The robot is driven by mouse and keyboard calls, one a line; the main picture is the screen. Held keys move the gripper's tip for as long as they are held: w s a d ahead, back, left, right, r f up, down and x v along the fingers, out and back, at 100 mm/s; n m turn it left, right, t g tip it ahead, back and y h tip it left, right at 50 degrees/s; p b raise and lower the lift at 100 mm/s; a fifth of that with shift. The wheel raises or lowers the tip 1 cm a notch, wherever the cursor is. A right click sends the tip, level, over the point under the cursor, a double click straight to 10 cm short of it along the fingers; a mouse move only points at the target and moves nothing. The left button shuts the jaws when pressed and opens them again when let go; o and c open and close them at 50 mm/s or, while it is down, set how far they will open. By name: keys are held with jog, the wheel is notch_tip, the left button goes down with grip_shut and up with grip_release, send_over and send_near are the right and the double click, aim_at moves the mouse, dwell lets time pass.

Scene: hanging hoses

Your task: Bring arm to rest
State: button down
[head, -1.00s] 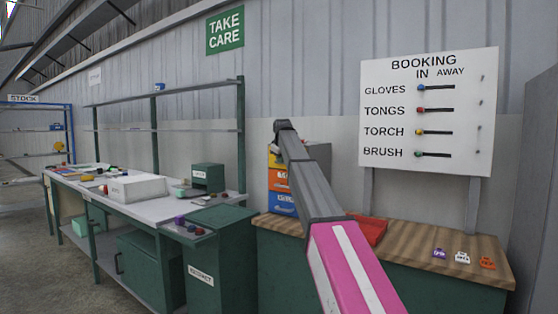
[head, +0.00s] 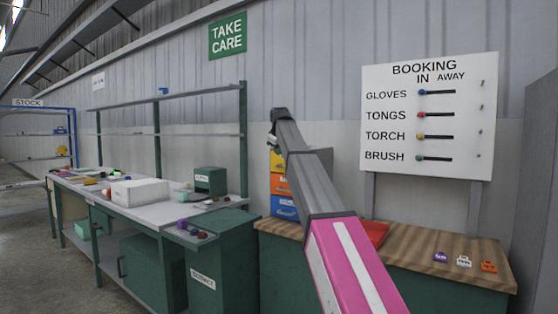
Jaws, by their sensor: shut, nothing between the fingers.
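My arm reaches from the bottom of the head view up and to the left, with a pink link nearest and grey links beyond. My gripper (head: 273,143) shows small and dark at the far end, in front of the wall and beside the stacked drawers (head: 284,185). It is shut, with nothing seen in it. The fingers are partly hidden by the arm and too small to make out clearly. The gripper seems clear of the wood-topped bench (head: 412,259) below.
A booking board (head: 428,117) stands behind the bench, its several sliders at the left, IN side. Purple, white and orange tags (head: 464,261) lie at the bench's right. A red tray (head: 375,233) is partly behind my arm. A long workbench (head: 150,213) with shelves stands left; floor is open farther left.

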jog(key=s+d+f+m+g, duration=0.15)
jog(key=s+f, duration=0.35)
jog(key=f, duration=0.8)
jog(key=s+d+f+m+g, duration=0.1)
jog(key=s+d+f, duration=0.25)
jog(key=f, duration=0.85)
jog(key=s+d+f+m+g, duration=0.15)
jog(key=s+f, duration=0.35)
jog(key=f, duration=0.8)
jog(key=s+d+f+m+g, duration=0.1)
jog(key=s+d+f+m, duration=0.1)
jog(key=s+f, duration=1.2)
jog(key=s+d+f+m+g, duration=0.1)
jog(key=s+d+f+m, duration=0.2)
jog(key=s+f, duration=1.1)
jog(key=shift+s+d+g, duration=0.3)
jog(key=shift+s+d, duration=0.4)
jog(key=shift+d, duration=0.1)
